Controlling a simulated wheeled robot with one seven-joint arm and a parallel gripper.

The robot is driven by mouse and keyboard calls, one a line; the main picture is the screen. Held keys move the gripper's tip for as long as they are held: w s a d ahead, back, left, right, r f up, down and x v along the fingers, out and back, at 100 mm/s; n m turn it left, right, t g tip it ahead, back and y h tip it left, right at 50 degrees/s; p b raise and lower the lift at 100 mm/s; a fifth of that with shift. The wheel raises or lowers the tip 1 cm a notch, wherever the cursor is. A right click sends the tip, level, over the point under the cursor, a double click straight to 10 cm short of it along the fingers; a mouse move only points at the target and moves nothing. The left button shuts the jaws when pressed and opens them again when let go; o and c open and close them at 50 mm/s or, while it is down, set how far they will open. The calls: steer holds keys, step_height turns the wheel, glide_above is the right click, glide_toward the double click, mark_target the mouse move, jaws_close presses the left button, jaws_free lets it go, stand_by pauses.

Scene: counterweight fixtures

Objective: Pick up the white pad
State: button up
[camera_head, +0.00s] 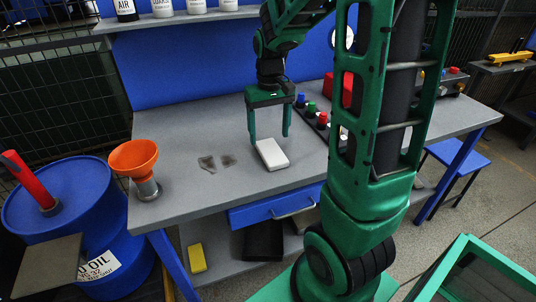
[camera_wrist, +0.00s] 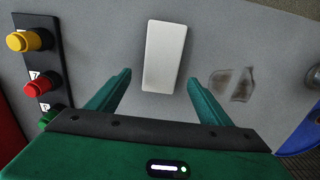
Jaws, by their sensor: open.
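The white pad (camera_head: 271,154) is a flat rectangular block lying on the grey workbench (camera_head: 190,128). It also shows in the wrist view (camera_wrist: 164,55), straight ahead between and beyond the fingertips. My gripper (camera_head: 269,140) is green, points down and is open above the pad. In the wrist view my gripper (camera_wrist: 160,82) has its two fingers spread wider than the pad, with nothing held. I cannot tell exactly how high the fingertips are above the pad.
A panel of coloured buttons (camera_wrist: 40,65) lies beside the pad. An orange funnel (camera_head: 134,158) stands at the bench's left end. Dark stains (camera_head: 216,162) mark the bench left of the pad. A blue oil drum (camera_head: 70,205) stands left of the bench. A shelf (camera_head: 180,18) with canisters is behind.

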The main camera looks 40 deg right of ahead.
mark_target(269, 147)
steer(key=shift+s+a+f, duration=0.1)
steer(key=shift+f, duration=1)
steer(key=shift+s+a+f, duration=0.1)
steer(key=shift+f, duration=0.95)
steer(key=c, duration=1.2)
steer(key=shift+r, duration=0.15)
steer(key=shift+r, duration=0.25)
steer(key=r, duration=0.3)
steer(key=shift+a+r, duration=0.25)
steer(key=shift+r, duration=0.15)
steer(key=shift+s+a+r, duration=0.5)
steer(key=shift+a+r, duration=0.55)
steer(key=shift+a, duration=0.75)
steer(key=shift+s+a+r, duration=0.5)
steer(key=shift+a+r, duration=0.6)
steer(key=shift+a, duration=0.65)
steer(key=shift+s+a+r, duration=0.5)
steer(key=shift+a+r, duration=0.55)
steer(key=shift+a, duration=0.75)
